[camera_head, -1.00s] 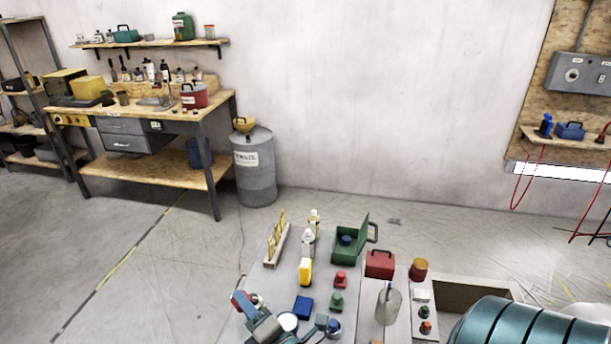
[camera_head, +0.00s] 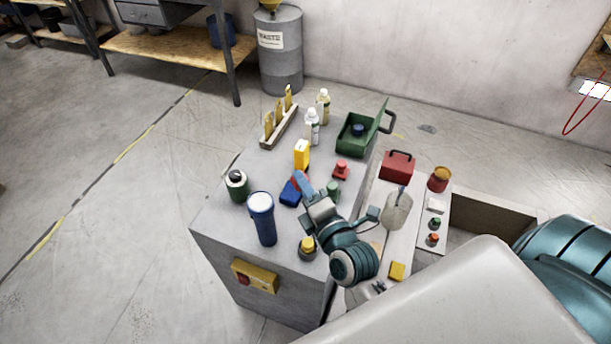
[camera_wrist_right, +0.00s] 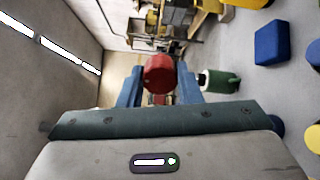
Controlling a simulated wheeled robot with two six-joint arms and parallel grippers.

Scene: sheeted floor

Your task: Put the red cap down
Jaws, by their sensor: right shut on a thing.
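The red cap (camera_wrist_right: 159,75) is held between the two blue fingers of my right gripper (camera_wrist_right: 158,88) in the right wrist view. In the head view my right gripper (camera_head: 303,183) is over the table beside the blue block (camera_head: 289,193), and only a sliver of the cap shows. The gap between the cap and the tabletop cannot be judged. The blue block also shows in the right wrist view (camera_wrist_right: 271,44). My left gripper is not in view.
A green open box (camera_head: 356,137) stands farther back. Bare grey table (camera_head: 224,222) shows at the left.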

